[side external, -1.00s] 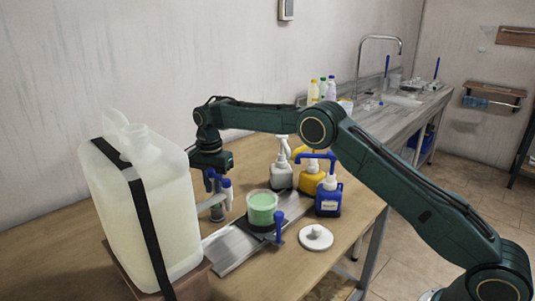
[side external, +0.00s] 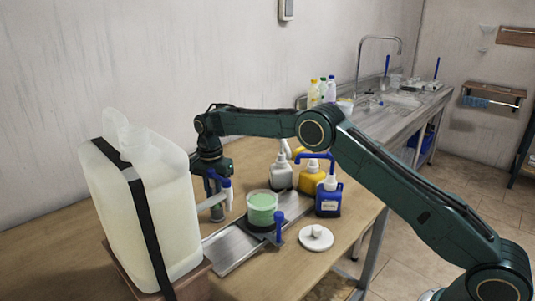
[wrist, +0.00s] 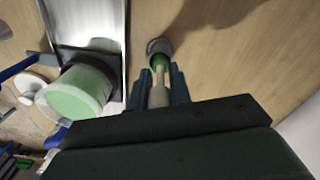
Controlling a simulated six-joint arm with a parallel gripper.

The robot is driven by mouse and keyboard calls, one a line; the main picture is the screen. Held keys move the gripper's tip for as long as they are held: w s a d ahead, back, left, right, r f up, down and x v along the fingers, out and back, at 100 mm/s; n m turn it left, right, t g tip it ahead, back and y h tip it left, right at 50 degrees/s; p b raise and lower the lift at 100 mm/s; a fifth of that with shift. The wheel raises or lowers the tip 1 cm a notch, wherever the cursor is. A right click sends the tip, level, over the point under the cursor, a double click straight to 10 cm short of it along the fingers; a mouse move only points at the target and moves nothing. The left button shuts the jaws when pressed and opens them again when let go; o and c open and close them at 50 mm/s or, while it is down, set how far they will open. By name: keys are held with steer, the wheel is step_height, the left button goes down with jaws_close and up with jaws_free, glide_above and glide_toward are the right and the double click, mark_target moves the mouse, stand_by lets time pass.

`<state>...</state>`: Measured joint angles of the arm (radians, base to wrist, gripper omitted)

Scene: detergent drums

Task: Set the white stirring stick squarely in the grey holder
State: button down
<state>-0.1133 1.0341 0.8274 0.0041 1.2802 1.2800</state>
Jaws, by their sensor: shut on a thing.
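My gripper (side external: 220,190) is shut on the white stirring stick (wrist: 158,97), which shows as a pale shaft between the two fingers in the wrist view. The part of the stick beyond the fingers is green. The small round grey holder (wrist: 159,47) stands on the table just beyond the fingertips, in line with the stick. The stick's green end overlaps the holder in this view. I cannot tell how deep it sits or whether it is square. In the side view the fingers partly hide the holder and stick.
A tub of green liquid (side external: 262,208) stands on a metal rail (side external: 232,246) to the right of my gripper. A white lid (side external: 316,238), a blue bottle (side external: 328,200) and a yellow bottle (side external: 308,182) are farther right. A large strapped canister (side external: 165,215) stands at left.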

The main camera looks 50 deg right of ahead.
steer(key=c, duration=0.8)
jaws_free()
steer(key=shift+r, duration=0.2)
steer(key=shift+r, duration=3.6)
